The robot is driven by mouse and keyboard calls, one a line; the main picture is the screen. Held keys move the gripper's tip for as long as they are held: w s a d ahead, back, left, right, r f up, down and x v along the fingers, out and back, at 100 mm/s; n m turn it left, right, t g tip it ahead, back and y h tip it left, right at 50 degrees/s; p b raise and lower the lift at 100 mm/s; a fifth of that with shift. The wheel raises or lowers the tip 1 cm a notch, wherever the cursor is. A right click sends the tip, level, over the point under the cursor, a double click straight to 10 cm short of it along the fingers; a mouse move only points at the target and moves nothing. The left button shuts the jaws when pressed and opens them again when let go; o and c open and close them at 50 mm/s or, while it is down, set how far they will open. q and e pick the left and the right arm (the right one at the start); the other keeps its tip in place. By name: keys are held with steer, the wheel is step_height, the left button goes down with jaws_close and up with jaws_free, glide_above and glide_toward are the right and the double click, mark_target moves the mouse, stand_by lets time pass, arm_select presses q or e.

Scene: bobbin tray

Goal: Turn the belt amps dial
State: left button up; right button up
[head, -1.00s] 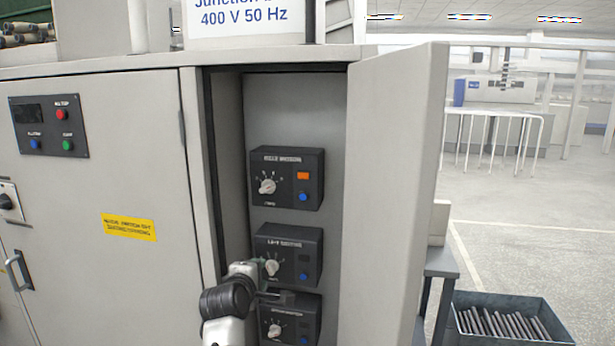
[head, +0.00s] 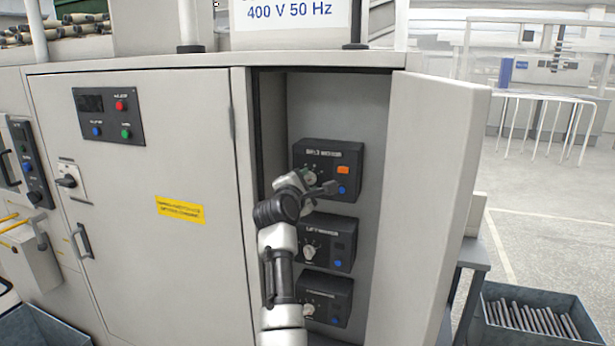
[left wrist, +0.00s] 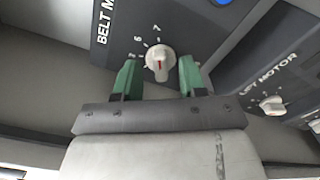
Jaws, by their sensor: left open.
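The belt motor unit (head: 345,155) is the top dark box inside the open cabinet, with an orange display (head: 343,170) and a blue button. Its white dial (left wrist: 159,62) with a red pointer mark and numbers around it shows in the left wrist view. My left gripper (left wrist: 158,78) has green fingers, one on each side of the dial, apart with gaps to it. In the head view my left gripper (head: 312,186) is in front of the box's lower left and covers part of the dial. My right gripper is in neither view.
The lift motor unit (head: 343,232) with its own white dial sits just below, and a third similar unit (head: 340,290) is under it. The open cabinet door (head: 425,200) stands close on the right. The cabinet's left wall is near my arm.

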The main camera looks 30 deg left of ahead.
arm_select(q)
steer(key=shift+x, duration=0.8)
steer(key=shift+s, duration=0.1)
jaws_close()
